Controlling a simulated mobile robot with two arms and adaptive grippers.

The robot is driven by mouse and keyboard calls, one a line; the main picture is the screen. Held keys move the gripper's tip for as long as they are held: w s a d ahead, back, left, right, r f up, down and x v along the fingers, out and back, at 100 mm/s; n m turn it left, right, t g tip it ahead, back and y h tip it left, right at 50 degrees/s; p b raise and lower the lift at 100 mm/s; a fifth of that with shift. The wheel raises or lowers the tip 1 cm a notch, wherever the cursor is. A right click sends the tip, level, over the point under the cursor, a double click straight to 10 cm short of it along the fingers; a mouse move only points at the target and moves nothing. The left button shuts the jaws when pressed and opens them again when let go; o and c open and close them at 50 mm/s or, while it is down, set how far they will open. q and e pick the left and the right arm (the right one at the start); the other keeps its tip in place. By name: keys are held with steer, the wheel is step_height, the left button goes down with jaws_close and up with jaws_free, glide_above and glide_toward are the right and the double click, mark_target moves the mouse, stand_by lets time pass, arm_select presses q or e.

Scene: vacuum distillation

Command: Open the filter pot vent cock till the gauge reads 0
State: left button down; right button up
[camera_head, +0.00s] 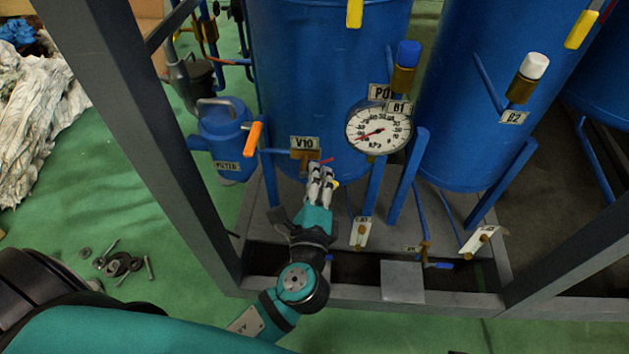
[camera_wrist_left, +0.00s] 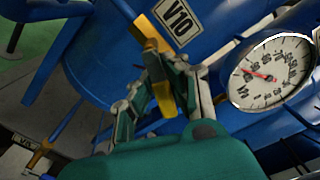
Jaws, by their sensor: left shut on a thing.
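The brass cock (camera_head: 305,154) carries the tag V10 on the front of the large blue tank. In the left wrist view the yellow cock part (camera_wrist_left: 163,95) runs down between my fingers. My left gripper (camera_head: 321,176) is shut on it, and the fingers hide part of it; the gripper also shows in the left wrist view (camera_wrist_left: 172,88). The round white kPa gauge (camera_head: 379,129) is right of the gripper, its red needle pointing left and slightly down, toward the low numbers. I cannot read the exact value. My right gripper is not in view.
A small blue pot (camera_head: 223,139) with a hard-to-read tag stands left. An orange lever (camera_head: 254,138) is beside it. Blue- and white-topped valves (camera_head: 405,66) (camera_head: 528,76) are right. Grey frame posts (camera_head: 150,130) border the rig. Loose hardware (camera_head: 118,264) lies on the green floor.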

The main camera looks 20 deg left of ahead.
arm_select(q)
steer(key=shift+d+r+n+b, duration=0.1)
steer(key=shift+r+n+b, duration=0.15)
steer(key=shift+n, duration=0.75)
steer(key=shift+d+r+n+b, duration=0.1)
steer(key=shift+n+b, duration=0.25)
steer(key=shift+n, duration=0.65)
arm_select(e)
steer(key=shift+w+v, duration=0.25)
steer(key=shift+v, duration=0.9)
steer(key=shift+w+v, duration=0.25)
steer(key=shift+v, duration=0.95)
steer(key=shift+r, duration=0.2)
arm_select(q)
steer(key=c, duration=1.2)
jaws_free()
steer(key=shift+a+r, duration=0.1)
steer(key=shift+r, duration=0.05)
steer(key=shift+c, duration=0.2)
steer(key=v, duration=1.2)
